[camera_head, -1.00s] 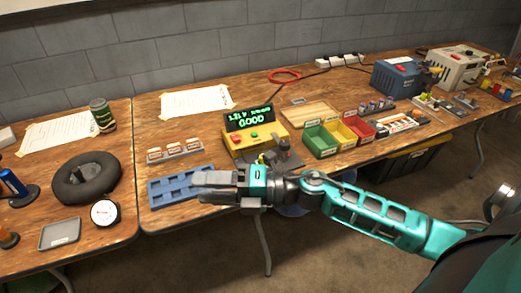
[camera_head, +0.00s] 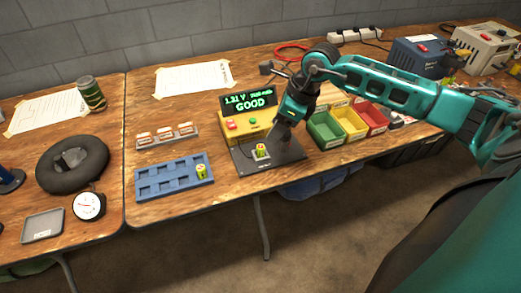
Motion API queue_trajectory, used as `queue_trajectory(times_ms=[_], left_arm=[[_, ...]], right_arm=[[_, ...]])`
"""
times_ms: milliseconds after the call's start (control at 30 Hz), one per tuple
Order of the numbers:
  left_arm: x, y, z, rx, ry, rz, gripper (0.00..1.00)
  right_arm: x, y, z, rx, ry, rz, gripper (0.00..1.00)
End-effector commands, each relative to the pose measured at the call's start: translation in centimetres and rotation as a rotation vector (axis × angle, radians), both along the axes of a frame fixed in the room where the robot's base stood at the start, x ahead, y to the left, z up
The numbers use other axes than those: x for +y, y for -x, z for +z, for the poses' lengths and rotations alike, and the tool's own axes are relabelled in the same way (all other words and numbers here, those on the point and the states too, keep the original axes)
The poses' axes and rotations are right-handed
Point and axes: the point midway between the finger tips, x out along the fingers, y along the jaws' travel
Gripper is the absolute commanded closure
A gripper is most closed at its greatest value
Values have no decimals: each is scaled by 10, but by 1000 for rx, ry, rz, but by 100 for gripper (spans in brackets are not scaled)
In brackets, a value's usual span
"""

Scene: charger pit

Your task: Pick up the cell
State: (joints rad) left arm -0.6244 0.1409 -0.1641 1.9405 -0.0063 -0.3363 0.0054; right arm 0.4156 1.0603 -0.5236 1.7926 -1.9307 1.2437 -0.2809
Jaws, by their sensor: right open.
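A small yellow-green cell (camera_head: 262,150) stands upright in the holder on the dark plate (camera_head: 256,168) of the yellow tester (camera_head: 236,126). The tester's display (camera_head: 249,102) reads "1.21 V" and "GOOD" in green. Another yellow-green cell (camera_head: 201,172) stands in the right part of the blue slotted tray (camera_head: 160,187). My right gripper (camera_head: 281,134) is open and points down over the back right of the plate, beside the cell and apart from it. Its dark fingers blend with the plate. My left gripper is not in view.
Green (camera_head: 324,131), yellow (camera_head: 350,124) and red (camera_head: 373,118) bins stand right of the tester, partly behind my arm. A small rack (camera_head: 167,136) with white labels lies behind the blue tray. A black ring-shaped cushion (camera_head: 72,165) lies at left.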

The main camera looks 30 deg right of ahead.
Motion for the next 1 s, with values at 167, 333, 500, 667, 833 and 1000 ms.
queue_trajectory(times_ms=[167,333,500,667,833,1000], left_arm=[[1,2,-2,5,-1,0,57],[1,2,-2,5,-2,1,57],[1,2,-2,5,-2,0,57],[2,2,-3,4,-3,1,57],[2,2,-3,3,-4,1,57],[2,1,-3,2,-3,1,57]], right_arm=[[7,-8,-25,0,-3,0,46],[11,-12,-35,1,-3,0,46],[18,-23,-56,2,-6,-1,46],[22,-29,-74,2,-3,-1,46],[23,-30,-78,0,-3,1,46],[23,-30,-77,0,-3,1,51]])
